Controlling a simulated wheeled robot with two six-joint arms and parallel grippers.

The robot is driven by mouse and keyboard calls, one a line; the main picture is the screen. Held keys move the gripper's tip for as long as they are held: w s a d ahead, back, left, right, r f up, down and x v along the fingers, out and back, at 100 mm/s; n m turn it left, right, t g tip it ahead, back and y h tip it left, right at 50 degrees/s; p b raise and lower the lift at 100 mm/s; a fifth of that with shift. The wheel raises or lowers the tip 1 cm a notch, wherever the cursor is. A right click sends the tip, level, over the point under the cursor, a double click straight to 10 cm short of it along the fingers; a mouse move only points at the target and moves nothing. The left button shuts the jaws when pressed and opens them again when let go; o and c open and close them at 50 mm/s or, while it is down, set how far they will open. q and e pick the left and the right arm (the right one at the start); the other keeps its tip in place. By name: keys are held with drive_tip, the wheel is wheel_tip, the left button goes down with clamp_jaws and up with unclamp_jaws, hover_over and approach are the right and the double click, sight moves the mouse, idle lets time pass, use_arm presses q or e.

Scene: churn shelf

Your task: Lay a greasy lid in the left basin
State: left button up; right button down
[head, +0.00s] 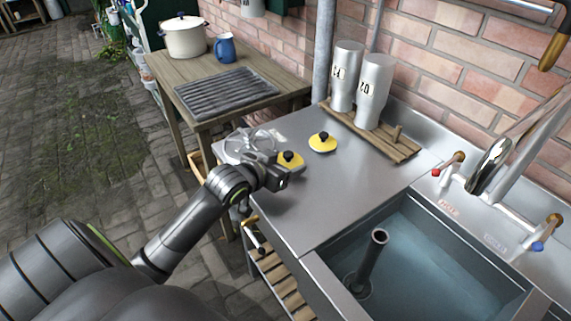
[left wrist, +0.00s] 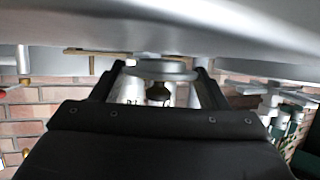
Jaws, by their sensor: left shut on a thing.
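My left gripper (head: 286,178) is over the steel counter, left of the sink, shut at the near edge of a yellow lid (head: 291,158) with a black knob. In the left wrist view, a round disc with a dark knob (left wrist: 157,91) shows between the fingers; its colour looks grey there. The gripper hides part of the lid, and the exact grip is hard to see. A second yellow lid (head: 322,143) lies just beyond it on the counter. The left basin (head: 318,273) is at lower right, with a dark standpipe (head: 372,257) upright in it. My right gripper is not in view.
Two tall grey bottles (head: 346,78) stand on a wooden rack at the back. A tap (head: 494,160) overhangs the sink. A wooden table (head: 215,55) with a pot and blue mug is behind.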

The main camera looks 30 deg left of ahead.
use_arm(q)
wheel_tip(320, 180, up, 9)
drive_tip(key=shift+r+p, duration=0.1)
drive_tip(key=shift+p, duration=0.55)
drive_tip(key=s+d+f+m+g+h+p, duration=0.1)
drive_tip(key=s+d+m+h, duration=0.3)
drive_tip(key=s+d, duration=0.7)
drive_tip(key=shift+s+d+f+m+g+h+p, duration=0.2)
drive_tip(key=shift+d+m+g+h+p, duration=0.15)
drive_tip(key=shift+d+h+p, duration=0.3)
drive_tip(key=shift+w, duration=0.1)
